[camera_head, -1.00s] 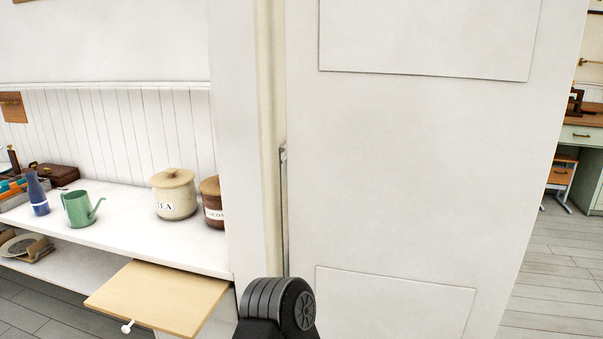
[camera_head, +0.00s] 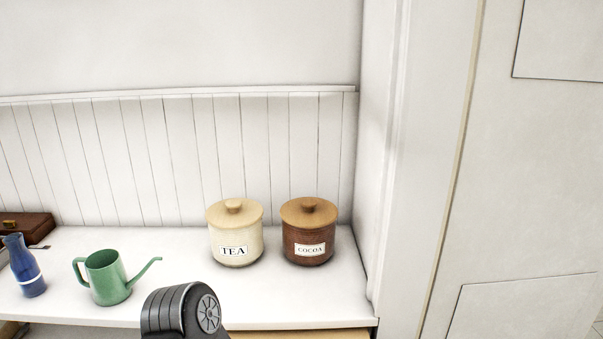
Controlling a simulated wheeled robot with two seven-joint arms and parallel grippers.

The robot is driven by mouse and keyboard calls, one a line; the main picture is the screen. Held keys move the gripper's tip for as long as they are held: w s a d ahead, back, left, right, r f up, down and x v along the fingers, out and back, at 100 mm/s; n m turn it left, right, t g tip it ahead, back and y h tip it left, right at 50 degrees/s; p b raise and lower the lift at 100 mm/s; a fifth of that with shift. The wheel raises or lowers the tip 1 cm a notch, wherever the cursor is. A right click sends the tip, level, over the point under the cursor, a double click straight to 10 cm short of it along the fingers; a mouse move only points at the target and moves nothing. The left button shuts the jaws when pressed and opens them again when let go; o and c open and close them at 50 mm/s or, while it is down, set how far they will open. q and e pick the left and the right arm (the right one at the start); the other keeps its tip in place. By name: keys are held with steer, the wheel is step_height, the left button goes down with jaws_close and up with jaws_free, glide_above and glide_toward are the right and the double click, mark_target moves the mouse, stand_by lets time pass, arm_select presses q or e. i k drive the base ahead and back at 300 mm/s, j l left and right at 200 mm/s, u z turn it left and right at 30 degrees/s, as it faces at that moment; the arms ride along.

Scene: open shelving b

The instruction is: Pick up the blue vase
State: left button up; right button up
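The blue vase (camera_head: 25,268) stands upright on the white shelf at the far left of the head view. It has a narrow neck and a white band around its body. A green watering can stands just to its right. A dark grey, rounded part of my own arm shows at the bottom centre, in front of the shelf edge. Neither gripper's fingers are in view, and nothing is touching the vase.
The green watering can (camera_head: 107,277), a cream TEA jar (camera_head: 236,236) and a brown COCOA jar (camera_head: 309,236) share the shelf (camera_head: 180,243). A brown case (camera_head: 28,226) lies behind the vase. A pale wooden board (camera_head: 300,335) is below the shelf edge. A white panelled door (camera_head: 520,200) is at the right.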

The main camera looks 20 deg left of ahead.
mark_target(28, 273)
steer(key=k+j, duration=0.1)
steer(key=j, duration=1.5)
steer(key=k+j, duration=0.15)
steer(key=j, duration=0.65)
steer(key=k+j, duration=0.1)
steer(key=j, duration=0.7)
